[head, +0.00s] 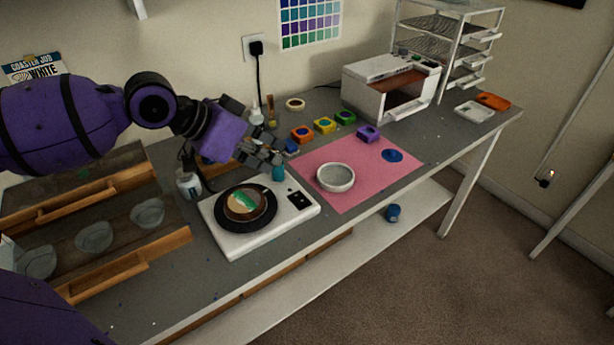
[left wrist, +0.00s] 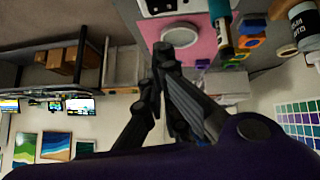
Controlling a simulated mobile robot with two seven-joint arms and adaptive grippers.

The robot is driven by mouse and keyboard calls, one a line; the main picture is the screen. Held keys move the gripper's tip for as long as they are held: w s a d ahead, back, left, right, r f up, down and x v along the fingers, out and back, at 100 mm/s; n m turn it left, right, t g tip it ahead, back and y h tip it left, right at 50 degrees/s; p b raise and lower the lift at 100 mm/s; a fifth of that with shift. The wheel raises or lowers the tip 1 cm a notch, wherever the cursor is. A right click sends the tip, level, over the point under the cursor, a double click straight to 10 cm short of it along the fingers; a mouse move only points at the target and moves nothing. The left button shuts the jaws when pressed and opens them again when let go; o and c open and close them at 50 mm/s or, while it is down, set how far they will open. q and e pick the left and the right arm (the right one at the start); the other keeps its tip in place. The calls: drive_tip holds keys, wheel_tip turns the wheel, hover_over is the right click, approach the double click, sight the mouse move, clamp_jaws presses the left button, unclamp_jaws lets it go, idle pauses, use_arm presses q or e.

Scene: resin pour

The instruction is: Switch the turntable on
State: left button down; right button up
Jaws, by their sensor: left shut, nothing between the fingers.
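The turntable (head: 232,243) is a white box on the grey bench, with a black round plate (head: 269,211) on top. A coaster-like disc with tan, white and green (head: 243,201) lies on the plate. A dark control panel (head: 299,200) is at the turntable's right end; part of the turntable shows at the top of the left wrist view (left wrist: 140,5). My left gripper (head: 279,158) is shut and empty, above and behind the panel, apart from it. Its fingers also show in the left wrist view (left wrist: 163,52). My right gripper is not in view.
A teal bottle (head: 278,173) stands just behind the turntable, close below the left gripper. A pink mat (head: 345,201) with a grey round dish (head: 336,178) lies to the right. A wooden tray (head: 125,262) with clear cups is at left. A white machine (head: 365,98) stands at the back.

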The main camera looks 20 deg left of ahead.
use_arm(q)
hover_over(304, 200)
drive_tip(key=f, duration=0.6)
drive_tip(key=shift+a+f+b, duration=0.3)
drive_tip(key=shift+f+b, duration=0.05)
wheel_tip(304, 200, down, 2)
drive_tip(key=shift+d+f, duration=0.15)
drive_tip(key=shift+f, duration=0.5)
drive_tip(key=shift+d+f, duration=0.1)
drive_tip(key=shift+f, duration=0.35)
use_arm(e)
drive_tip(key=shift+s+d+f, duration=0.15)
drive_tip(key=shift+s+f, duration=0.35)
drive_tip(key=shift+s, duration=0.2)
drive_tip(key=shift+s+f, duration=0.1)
